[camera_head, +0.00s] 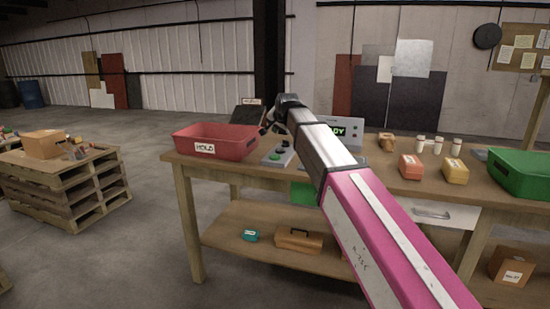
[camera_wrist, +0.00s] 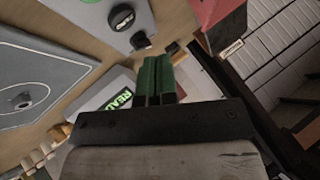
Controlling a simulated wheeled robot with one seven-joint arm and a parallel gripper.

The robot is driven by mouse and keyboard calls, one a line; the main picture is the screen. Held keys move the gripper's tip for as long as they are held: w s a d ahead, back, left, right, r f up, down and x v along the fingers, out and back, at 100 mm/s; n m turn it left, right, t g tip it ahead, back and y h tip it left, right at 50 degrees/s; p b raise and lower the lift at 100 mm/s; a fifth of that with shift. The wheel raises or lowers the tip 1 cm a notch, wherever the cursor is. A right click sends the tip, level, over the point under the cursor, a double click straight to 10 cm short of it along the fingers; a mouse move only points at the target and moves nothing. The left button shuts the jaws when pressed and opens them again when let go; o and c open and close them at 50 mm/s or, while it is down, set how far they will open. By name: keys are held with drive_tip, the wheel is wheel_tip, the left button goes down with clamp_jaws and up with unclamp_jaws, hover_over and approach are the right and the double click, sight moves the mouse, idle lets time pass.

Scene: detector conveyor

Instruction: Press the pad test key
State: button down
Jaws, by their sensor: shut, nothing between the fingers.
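My gripper (camera_wrist: 157,78) shows green fingers pressed together with nothing between them, in the wrist view. In the head view my arm reaches over the bench, and its end is small and dark above a grey control box (camera_head: 272,161) with a green spot and a dark knob. The wrist view shows a grey plate (camera_wrist: 97,14) with a round black button (camera_wrist: 122,18), and a grey pad (camera_wrist: 45,60) with a white outlined circle. I cannot tell which is the pad test key. The fingertips look apart from both surfaces. The READY display (camera_wrist: 118,100) lies beside the fingers.
A red HOLD bin (camera_head: 215,134) stands at the bench's left end, close to my gripper. A green bin (camera_head: 522,178) is at the right. Orange and yellow boxes and several white bottles stand between. A pallet stack (camera_head: 65,185) is at far left.

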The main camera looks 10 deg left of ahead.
sight(276, 156)
drive_tip(key=shift+f, duration=4.05)
drive_tip(key=shift+f, duration=0.1)
drive_tip(key=shift+f, duration=0.3)
drive_tip(key=shift+f, duration=0.4)
drive_tip(key=shift+r, duration=0.8)
drive_tip(key=shift+r, duration=2.5)
